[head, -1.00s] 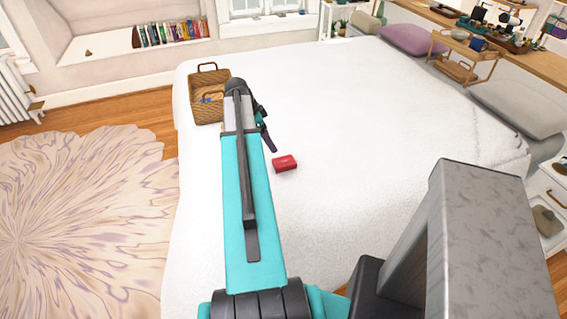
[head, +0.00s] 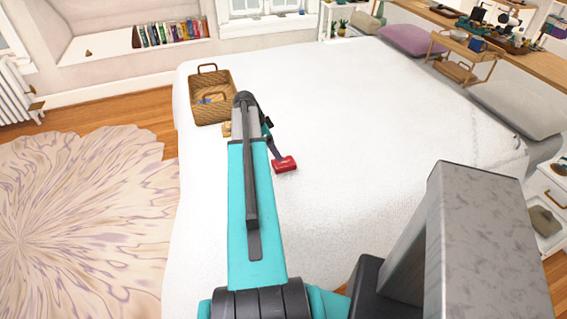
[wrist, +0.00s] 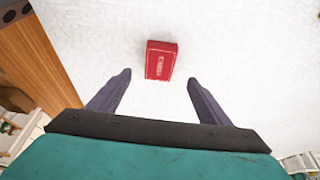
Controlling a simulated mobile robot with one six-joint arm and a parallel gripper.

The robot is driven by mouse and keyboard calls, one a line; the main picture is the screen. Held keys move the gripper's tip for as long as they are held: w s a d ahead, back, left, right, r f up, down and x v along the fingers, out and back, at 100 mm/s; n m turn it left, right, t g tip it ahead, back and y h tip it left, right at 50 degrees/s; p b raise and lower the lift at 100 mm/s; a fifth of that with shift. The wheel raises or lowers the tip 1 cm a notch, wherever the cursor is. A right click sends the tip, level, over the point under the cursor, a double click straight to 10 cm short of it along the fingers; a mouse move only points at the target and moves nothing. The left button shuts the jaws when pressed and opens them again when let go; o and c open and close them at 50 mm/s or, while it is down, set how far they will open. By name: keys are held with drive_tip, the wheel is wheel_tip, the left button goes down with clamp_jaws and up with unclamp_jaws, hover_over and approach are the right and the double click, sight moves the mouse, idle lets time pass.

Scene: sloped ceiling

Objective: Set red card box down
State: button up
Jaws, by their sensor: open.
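The red card box (head: 285,165) lies on the white bed (head: 340,120), right of my arm in the head view. In the wrist view the red card box (wrist: 161,60) shows ahead of my fingers with pale lettering on its face. My gripper (wrist: 158,78) is open, its two fingers spread to either side of the line to the box, with nothing between them. In the head view my gripper (head: 278,157) overlaps the far edge of the box; I cannot tell whether it touches it.
A wicker basket (head: 212,105) with handles and things inside stands on the bed's far left. A small yellowish thing (head: 227,129) sits beside my arm near it. The bed right of the box is clear. A wooden tray stand (head: 462,68) stands at the far right.

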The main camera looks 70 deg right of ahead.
sight(283, 162)
drive_tip(key=shift+p+x, duration=0.35)
drive_tip(key=shift+x, duration=1.5)
drive_tip(key=shift+s+f, duration=0.1)
drive_tip(key=shift+p+x, duration=1.3)
drive_tip(key=shift+x, duration=0.95)
drive_tip(key=shift+d+f, duration=0.15)
drive_tip(key=shift+f+b, duration=0.25)
drive_tip(key=shift+b, duration=0.2)
drive_tip(key=c, duration=1.4)
drive_tip(key=shift+o, duration=0.2)
